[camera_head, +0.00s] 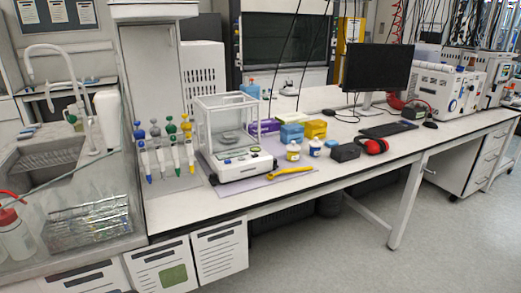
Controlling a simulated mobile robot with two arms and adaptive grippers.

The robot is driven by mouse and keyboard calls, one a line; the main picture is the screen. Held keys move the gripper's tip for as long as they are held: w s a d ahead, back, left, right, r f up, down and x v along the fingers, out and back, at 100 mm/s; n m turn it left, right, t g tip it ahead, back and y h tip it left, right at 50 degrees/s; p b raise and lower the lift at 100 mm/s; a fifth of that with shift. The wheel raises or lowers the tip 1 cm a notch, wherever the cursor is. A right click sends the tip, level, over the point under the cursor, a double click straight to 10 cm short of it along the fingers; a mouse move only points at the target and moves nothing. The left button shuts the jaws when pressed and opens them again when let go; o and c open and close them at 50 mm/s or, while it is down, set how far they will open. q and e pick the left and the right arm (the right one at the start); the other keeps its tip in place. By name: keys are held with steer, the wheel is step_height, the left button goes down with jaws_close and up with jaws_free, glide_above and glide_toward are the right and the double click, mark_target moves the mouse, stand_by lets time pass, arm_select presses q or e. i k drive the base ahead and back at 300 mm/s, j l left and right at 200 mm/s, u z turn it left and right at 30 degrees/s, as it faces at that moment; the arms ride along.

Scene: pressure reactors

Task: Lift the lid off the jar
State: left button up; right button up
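Two small white jars stand upright on the lab bench, right of the glass-sided balance. One jar (293,152) has a yellow and blue label. The other jar (315,148) has a mostly blue label and stands just to its right. Both appear to have pale lids on top, but they are small here. I cannot tell which one is the task's jar. Neither of my grippers is in view.
The balance (240,160) and pipette stand (165,158) are left of the jars. A yellow tool (290,172) lies in front. Blue (291,133) and yellow boxes (315,128) are behind. A black box (345,152) and red earmuffs (374,146) are right. The bench front edge is clear.

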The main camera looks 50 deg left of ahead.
mark_target(292, 148)
steer(key=u, duration=1.25)
